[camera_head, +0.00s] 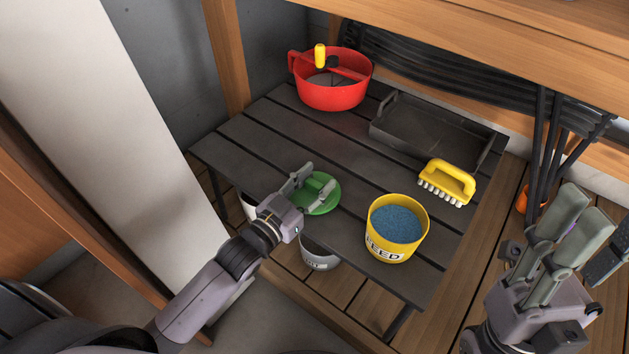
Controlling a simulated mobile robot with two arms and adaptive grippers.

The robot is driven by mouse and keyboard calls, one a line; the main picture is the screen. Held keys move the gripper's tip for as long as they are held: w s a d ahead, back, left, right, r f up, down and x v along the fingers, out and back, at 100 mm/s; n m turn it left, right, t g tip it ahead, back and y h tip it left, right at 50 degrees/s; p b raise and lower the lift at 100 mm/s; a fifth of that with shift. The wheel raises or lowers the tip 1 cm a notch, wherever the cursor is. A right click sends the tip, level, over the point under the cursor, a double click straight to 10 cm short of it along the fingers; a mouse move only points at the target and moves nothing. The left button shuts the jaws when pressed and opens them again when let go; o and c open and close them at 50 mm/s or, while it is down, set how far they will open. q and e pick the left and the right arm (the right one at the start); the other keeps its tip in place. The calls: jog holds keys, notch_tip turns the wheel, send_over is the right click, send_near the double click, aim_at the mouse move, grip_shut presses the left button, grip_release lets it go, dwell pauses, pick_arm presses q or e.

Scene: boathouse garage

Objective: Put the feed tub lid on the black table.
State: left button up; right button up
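The green feed tub lid (325,204) is a round disc near the front left of the black table (258,167). My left gripper (320,178) is over the lid, with its two fingers apart and green showing between them. I cannot tell whether the fingers touch the lid. The yellow feed tub (381,246), marked FEED and filled with blue grains, stands uncovered at the table's front right. My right gripper (587,209) is at the right, away from the table, with its fingers apart and nothing seen between them.
A red tub (334,97) with a yellow-handled tool stands at the back. A dark tray (425,134) and a yellow brush (449,180) lie to the right. A grey bucket (320,262) is below the front edge. The table's middle is clear.

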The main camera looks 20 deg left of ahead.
pick_arm(q)
jog(key=o, duration=0.4)
jog(key=shift+c, duration=0.2)
jog(key=v, duration=1.2)
grip_shut()
dwell(0.7)
jog(key=shift+s, duration=0.1)
dwell(0.9)
